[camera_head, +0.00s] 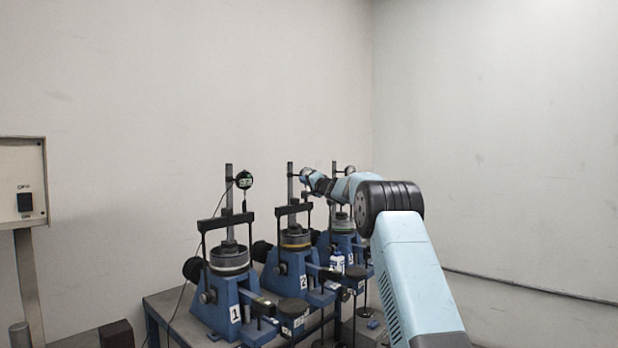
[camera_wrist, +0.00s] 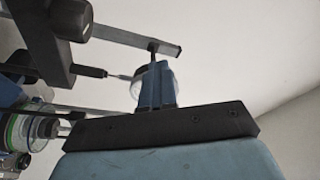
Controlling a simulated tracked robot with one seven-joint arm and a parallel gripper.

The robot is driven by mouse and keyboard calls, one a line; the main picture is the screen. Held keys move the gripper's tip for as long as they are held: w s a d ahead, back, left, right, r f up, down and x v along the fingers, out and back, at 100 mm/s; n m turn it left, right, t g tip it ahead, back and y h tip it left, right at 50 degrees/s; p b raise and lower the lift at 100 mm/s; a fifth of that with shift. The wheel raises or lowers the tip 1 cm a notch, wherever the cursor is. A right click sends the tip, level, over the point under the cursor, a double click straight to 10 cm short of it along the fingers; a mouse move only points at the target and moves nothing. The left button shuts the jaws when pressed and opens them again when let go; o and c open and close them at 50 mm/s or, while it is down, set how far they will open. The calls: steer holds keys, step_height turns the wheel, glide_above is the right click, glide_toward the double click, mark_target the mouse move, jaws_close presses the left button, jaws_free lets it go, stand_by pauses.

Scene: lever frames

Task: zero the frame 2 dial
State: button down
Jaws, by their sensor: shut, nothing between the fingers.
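Frame 2 (camera_head: 296,265) is the blue lever frame in the middle of the bench, with a label "2" and a dark upright post. Its dial (camera_wrist: 138,88) shows in the wrist view as a round, pale-rimmed body on a thin stem, partly hidden behind my fingers. In the head view my arm's end covers most of that dial. My gripper (camera_wrist: 157,68) is shut and empty, with its blue fingertips at or very close to the dial. I cannot tell whether they touch it. In the head view my gripper (camera_head: 308,177) is beside frame 2's post. The dial's reading is not visible.
Frame 1 (camera_head: 228,285) stands nearer at left with a dark digital dial (camera_head: 244,180). Frame 3 (camera_head: 342,242) stands behind, at right. A switch box (camera_head: 22,180) is at far left.

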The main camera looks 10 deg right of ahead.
steer(key=shift+w+f, duration=0.2)
steer(key=shift+f, duration=0.45)
steer(key=shift+w+f, duration=0.2)
steer(key=shift+f, duration=0.4)
steer(key=shift+w+d+f, duration=0.1)
steer(key=shift+d+f, duration=0.15)
steer(key=shift+d, duration=0.25)
steer(key=shift+f, duration=0.2)
steer(key=shift+w+d+v, duration=0.1)
steer(key=shift+d+v, duration=0.1)
steer(key=shift+v, duration=0.7)
steer(key=shift+w+d+v, duration=0.1)
steer(key=shift+d+v, duration=0.05)
steer(key=shift+v, duration=0.7)
steer(key=shift+d+v, duration=0.2)
steer(key=shift+v, duration=0.7)
steer(key=shift+r, duration=0.15)
steer(key=shift+r, duration=0.1)
